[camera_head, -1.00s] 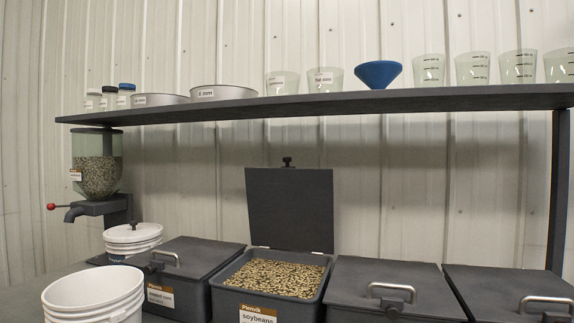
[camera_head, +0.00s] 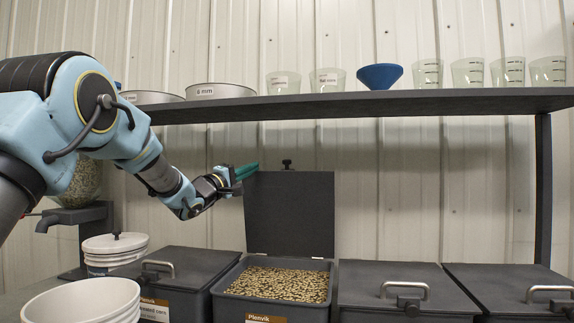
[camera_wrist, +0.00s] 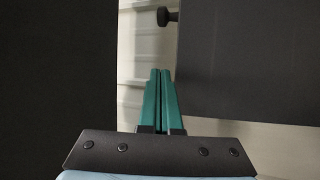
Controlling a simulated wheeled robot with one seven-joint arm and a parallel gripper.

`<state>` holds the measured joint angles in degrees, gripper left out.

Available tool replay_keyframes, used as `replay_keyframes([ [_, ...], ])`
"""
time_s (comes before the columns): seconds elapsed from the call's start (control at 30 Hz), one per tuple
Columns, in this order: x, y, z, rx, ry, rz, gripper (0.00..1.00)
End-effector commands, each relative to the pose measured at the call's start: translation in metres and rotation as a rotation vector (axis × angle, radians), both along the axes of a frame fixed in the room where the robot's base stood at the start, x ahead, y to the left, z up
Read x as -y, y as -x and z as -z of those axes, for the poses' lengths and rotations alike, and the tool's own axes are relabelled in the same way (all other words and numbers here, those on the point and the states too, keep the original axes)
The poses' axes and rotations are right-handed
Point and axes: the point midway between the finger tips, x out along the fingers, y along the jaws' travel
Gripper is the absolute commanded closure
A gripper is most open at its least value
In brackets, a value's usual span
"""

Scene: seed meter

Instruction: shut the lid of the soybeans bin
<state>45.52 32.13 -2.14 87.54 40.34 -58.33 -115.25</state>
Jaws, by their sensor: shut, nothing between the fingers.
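The soybeans bin (camera_head: 222,303) is a dark grey box full of tan beans (camera_head: 280,284); its label is partly cut off by the lower picture edge. Its lid (camera_head: 290,215) stands upright at the back of the bin, open, with a dark knob (camera_head: 288,164) at its top edge. My gripper (camera_head: 257,166) has green fingers, shut and empty, at the lid's upper left corner. Whether it touches the lid I cannot tell. In the wrist view the shut fingers (camera_wrist: 160,75) point toward the pale wall, with the lid (camera_wrist: 245,60) on the right and the knob (camera_wrist: 166,16) ahead.
A dark shelf (camera_head: 400,104) runs above the lid, carrying clear beakers (camera_head: 467,72), a blue funnel (camera_head: 380,76) and metal pans (camera_head: 220,90). Closed bins (camera_head: 400,280) flank the soybeans bin. White buckets (camera_head: 85,300) and a hopper stand at the left.

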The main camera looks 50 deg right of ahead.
Motion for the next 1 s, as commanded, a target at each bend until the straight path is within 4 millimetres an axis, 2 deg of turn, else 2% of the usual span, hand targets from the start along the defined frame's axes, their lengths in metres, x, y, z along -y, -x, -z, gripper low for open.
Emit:
replay_keyframes([
  [0.17, 0.012, 0.006, -0.007, -0.010, 0.017, 0.032, 1.00],
  [0.5, 0.065, 0.000, -0.027, -0.010, 0.016, 0.029, 1.00],
  [0.8, 0.098, -0.004, -0.038, -0.010, 0.016, 0.027, 1.00],
  [1.0, 0.091, 0.009, -0.032, -0.012, 0.014, 0.028, 1.00],
])
